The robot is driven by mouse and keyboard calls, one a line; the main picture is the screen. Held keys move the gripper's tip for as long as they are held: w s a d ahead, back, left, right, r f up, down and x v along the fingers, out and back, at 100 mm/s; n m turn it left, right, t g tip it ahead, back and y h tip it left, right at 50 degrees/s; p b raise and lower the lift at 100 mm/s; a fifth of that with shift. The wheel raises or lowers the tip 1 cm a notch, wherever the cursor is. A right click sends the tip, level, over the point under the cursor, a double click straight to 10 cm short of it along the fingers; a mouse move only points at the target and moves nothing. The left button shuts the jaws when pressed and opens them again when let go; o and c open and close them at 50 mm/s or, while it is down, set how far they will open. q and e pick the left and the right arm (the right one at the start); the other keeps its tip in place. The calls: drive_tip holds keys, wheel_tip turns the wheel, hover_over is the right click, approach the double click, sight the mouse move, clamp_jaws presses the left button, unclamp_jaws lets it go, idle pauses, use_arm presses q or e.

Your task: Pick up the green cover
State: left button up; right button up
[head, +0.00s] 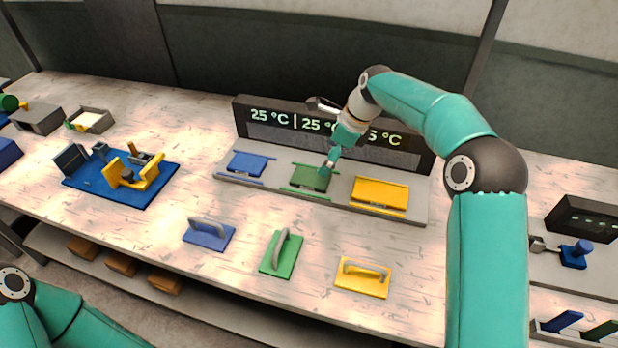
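The green cover (289,262), a flat plate with a grey arched handle, lies on the table front between the blue cover (220,238) and the yellow cover (350,282). My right gripper (329,165) points down over the right part of the green die (308,178) on the grey station, behind and to the right of the green cover and apart from it. Its fingers are small and seen edge-on, so I cannot tell whether they are open, nor whether they touch the die. My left arm shows at the lower left; its gripper is out of the picture.
The grey station (416,213) also holds a blue die (247,163) and a yellow die (379,193), below a temperature display (271,134). A blue fixture (87,178) with yellow parts stands left. The table around the covers is clear.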

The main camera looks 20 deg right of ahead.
sight(315, 177)
drive_tip(key=x, duration=0.3)
drive_tip(key=shift+s, duration=0.1)
drive_tip(key=x, duration=0.1)
drive_tip(key=p+x, duration=0.1)
drive_tip(key=x, duration=0.1)
drive_tip(key=p+x, duration=0.1)
drive_tip(key=shift+w+d+f, duration=0.25)
drive_tip(key=shift+w, duration=0.1)
drive_tip(key=shift+w+a+f, duration=0.1)
drive_tip(key=shift+a+f, duration=0.05)
drive_tip(key=shift+f, duration=0.3)
drive_tip(key=c, duration=1.2)
